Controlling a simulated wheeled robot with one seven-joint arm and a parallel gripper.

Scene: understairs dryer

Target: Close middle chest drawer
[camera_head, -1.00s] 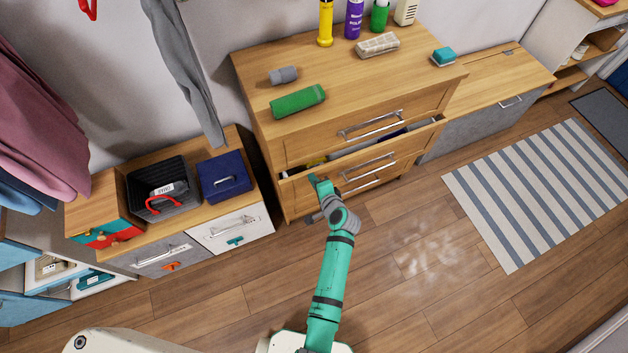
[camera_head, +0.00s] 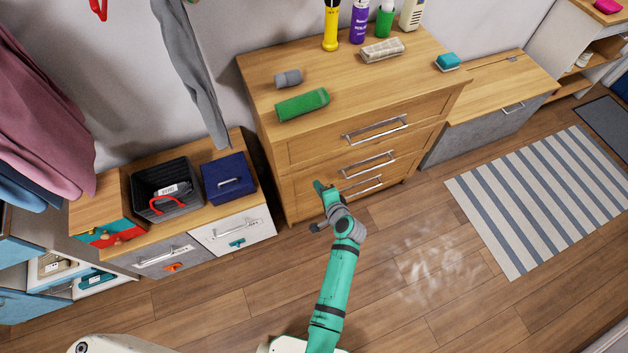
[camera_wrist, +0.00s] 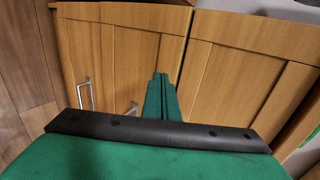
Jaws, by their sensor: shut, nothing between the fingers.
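The wooden chest of drawers (camera_head: 292,144) stands against the wall in the head view. Its middle drawer (camera_head: 325,178) looks flush with the drawers above and below, with no gap showing. The middle drawer's silver bar handle (camera_head: 368,165) is to the right of my gripper. My gripper (camera_head: 319,186) is shut and empty, at the left part of the middle drawer's front. I cannot tell whether it touches. In the wrist view, the green fingers of my gripper (camera_wrist: 161,78) are together in front of wooden drawer fronts, with two silver handles to the left.
A green rolled item (camera_head: 302,105), a grey item (camera_head: 288,78) and several bottles stand or lie on the chest top. A low cabinet with a black basket (camera_head: 181,206) and blue box (camera_head: 229,180) is at left.

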